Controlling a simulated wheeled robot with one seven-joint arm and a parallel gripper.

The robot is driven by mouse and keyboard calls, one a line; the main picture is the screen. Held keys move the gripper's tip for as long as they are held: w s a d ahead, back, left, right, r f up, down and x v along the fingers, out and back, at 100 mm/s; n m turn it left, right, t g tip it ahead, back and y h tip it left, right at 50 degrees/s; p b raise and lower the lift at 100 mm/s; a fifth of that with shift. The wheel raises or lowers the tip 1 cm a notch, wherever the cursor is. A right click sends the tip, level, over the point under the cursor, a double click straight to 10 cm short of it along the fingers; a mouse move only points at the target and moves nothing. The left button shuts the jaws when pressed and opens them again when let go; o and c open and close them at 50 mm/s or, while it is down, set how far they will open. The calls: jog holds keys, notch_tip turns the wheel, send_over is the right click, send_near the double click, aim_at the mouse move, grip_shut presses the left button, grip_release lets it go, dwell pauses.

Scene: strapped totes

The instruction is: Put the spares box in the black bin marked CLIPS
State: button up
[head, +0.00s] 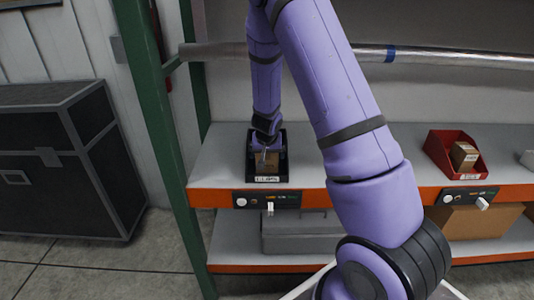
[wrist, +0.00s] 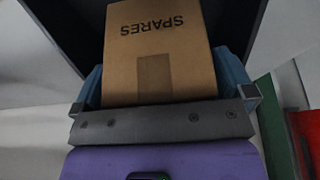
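The spares box (wrist: 160,50) is brown cardboard with SPARES printed on it, upside down in the wrist view. In the head view the spares box (head: 267,161) shows low inside the black bin. The black bin (head: 267,180) stands on the upper shelf at the left, with a white label on its front that seems to read CLIPS. Its dark walls (wrist: 75,30) surround the box in the wrist view. My gripper (head: 266,150) points down into the bin. Its blue fingers (wrist: 160,84) lie against both sides of the box. The box's underside is hidden.
A red bin (head: 437,155) with a small brown box (head: 464,155) stands further right on the shelf (head: 225,165). A green post (head: 165,130) rises at the left. A grey case (head: 300,232) sits on the lower shelf. A black trunk (head: 65,165) stands at far left.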

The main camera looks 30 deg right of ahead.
jog(key=s+a+r+n+y, duration=0.15)
jog(key=s+a+r, duration=0.3)
jog(key=r, duration=0.55)
jog(key=s+a+r+y, duration=0.2)
jog(key=s+a+r, duration=0.25)
jog(key=r, duration=0.55)
jog(key=s+a+r+n, duration=0.1)
jog(key=s+r, duration=0.3)
jog(key=s, duration=0.4)
jog(key=s+a+r+n+t, duration=0.1)
jog(key=s+a+r+n, duration=0.1)
jog(key=s+r, duration=0.3)
jog(key=s+a+r+n, duration=0.2)
jog(key=s+r, duration=0.3)
jog(key=s, duration=0.6)
jog(key=shift+a+h, duration=0.25)
jog(key=shift+h, duration=0.2)
